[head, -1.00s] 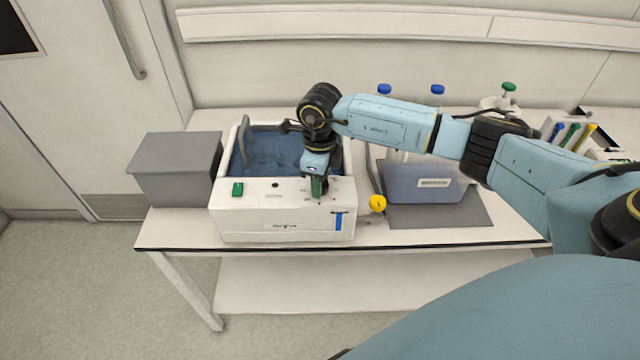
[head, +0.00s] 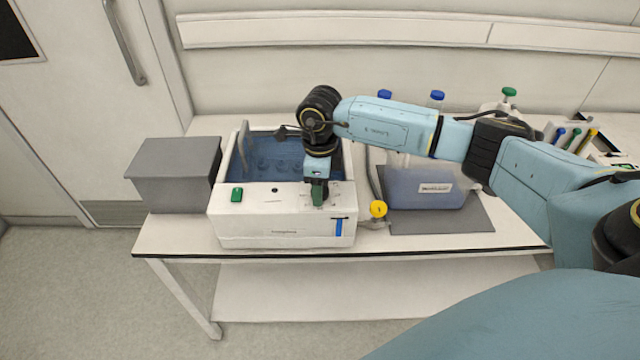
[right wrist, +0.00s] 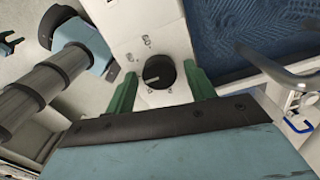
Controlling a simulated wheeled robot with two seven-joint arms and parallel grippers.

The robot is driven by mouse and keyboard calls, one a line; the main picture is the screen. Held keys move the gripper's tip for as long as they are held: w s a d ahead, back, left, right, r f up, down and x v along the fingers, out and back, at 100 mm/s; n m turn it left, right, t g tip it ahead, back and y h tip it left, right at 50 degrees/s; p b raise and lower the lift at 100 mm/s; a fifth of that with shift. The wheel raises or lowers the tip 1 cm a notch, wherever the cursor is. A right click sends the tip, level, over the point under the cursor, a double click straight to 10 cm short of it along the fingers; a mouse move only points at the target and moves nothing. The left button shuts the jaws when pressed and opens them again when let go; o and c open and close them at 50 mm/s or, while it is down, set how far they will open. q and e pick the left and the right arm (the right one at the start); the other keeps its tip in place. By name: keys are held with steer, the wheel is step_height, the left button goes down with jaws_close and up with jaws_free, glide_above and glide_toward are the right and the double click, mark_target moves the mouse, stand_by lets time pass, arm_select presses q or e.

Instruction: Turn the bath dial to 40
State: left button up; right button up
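The white water bath (head: 262,226) stands on the bench, with a blue basin behind its front panel. The bath dial (right wrist: 158,72) is a round black knob on that panel in the right wrist view; its setting is too small to read. In the head view my gripper hides it. My right gripper (head: 317,195) points down at the panel's right part. Its green fingers (right wrist: 161,88) are open, one on each side of the dial, with visible gaps. A small green forked shape (right wrist: 10,45) in the wrist view's upper left may be my left gripper; I cannot tell its opening.
A green switch (head: 237,194) is on the panel's left. A grey box (head: 175,172) stands left of the bath. A yellow knob (head: 378,208) and a blue-grey case (head: 420,188) are on the right. Blue-capped bottles stand behind. The bench's front edge is close to the bath.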

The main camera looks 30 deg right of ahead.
steer(key=shift+o, duration=0.2)
step_height(320, 180, up, 13)
steer(key=shift+r+b, duration=0.15)
steer(key=shift+b, duration=0.15)
stand_by(0.6)
